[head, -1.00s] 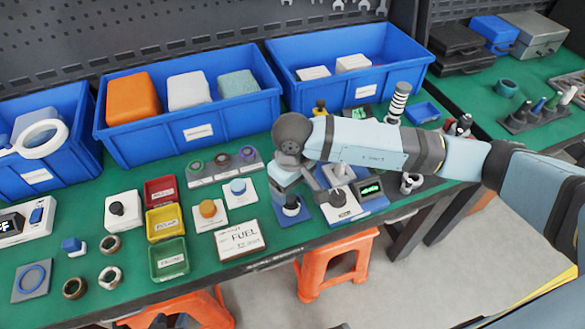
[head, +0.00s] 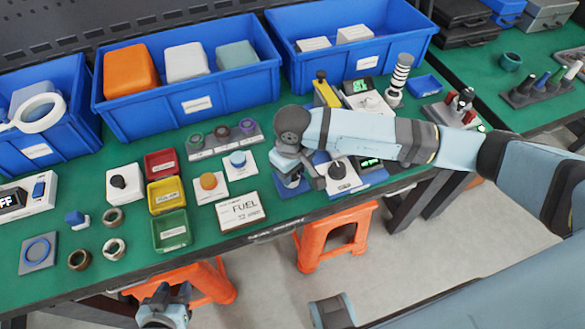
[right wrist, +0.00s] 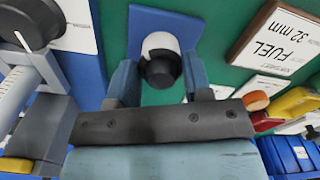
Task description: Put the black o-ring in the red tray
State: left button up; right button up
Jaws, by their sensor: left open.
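The red tray (head: 161,177) is at the back of a row of three small trays, left of centre in the head view. My right gripper (head: 298,182) points down over a blue plate, right of the FUEL card. In the right wrist view its fingers (right wrist: 160,84) stand apart, on either side of a round black piece (right wrist: 160,70) with a white part beside it, on the blue plate (right wrist: 150,22). I cannot tell whether this piece is or carries the black o-ring. My left gripper (head: 165,309) is open, low in front of the table, far from the tray.
A yellow tray (head: 166,208) and a green tray (head: 171,245) stand in front of the red one. The FUEL card (head: 240,211), an orange knob (head: 208,181) and a ring rack (head: 225,149) lie between the trays and my right gripper. Blue bins (head: 195,125) stand behind.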

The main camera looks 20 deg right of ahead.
jog(key=o, duration=0.3)
jog(key=c, duration=0.4)
jog(key=shift+o, duration=0.2)
jog(key=shift+r, duration=0.1)
jog(key=shift+r+p, duration=0.8)
jog(key=shift+r, duration=1.5)
